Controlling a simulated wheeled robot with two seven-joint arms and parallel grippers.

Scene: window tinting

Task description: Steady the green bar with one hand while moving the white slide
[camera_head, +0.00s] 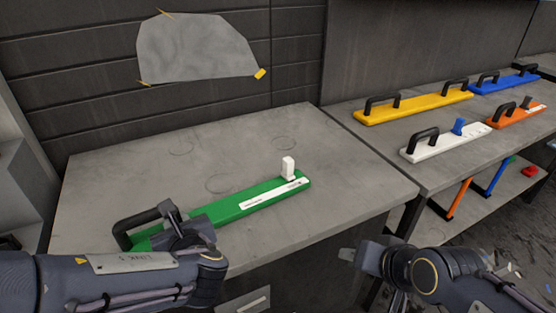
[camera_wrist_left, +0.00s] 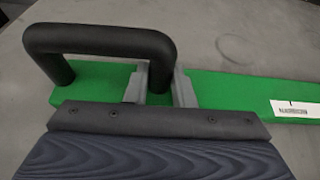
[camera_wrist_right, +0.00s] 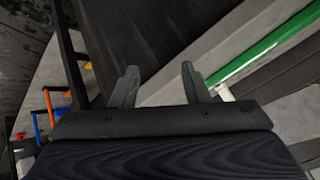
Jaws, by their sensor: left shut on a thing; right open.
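The green bar (camera_head: 232,207) lies on the grey table, with a black handle at its left end and a white label strip along it. The white slide (camera_head: 288,167) stands upright near the bar's right end. My left gripper (camera_head: 170,222) is shut on the black handle (camera_wrist_left: 100,42), at the handle's right leg in the left wrist view. My right gripper (camera_head: 368,258) is open and empty in front of the table's right front edge, apart from the bar. In the right wrist view its two fingers (camera_wrist_right: 155,85) are spread, with the green bar (camera_wrist_right: 262,48) beyond them at upper right.
A second table at right holds a yellow bar (camera_head: 418,104), a white bar (camera_head: 415,153) with a blue slide, an orange bar (camera_head: 512,118) and a blue bar (camera_head: 500,84). The grey table (camera_head: 330,140) is clear behind the green bar. A grey sheet (camera_head: 195,50) is taped to the wall.

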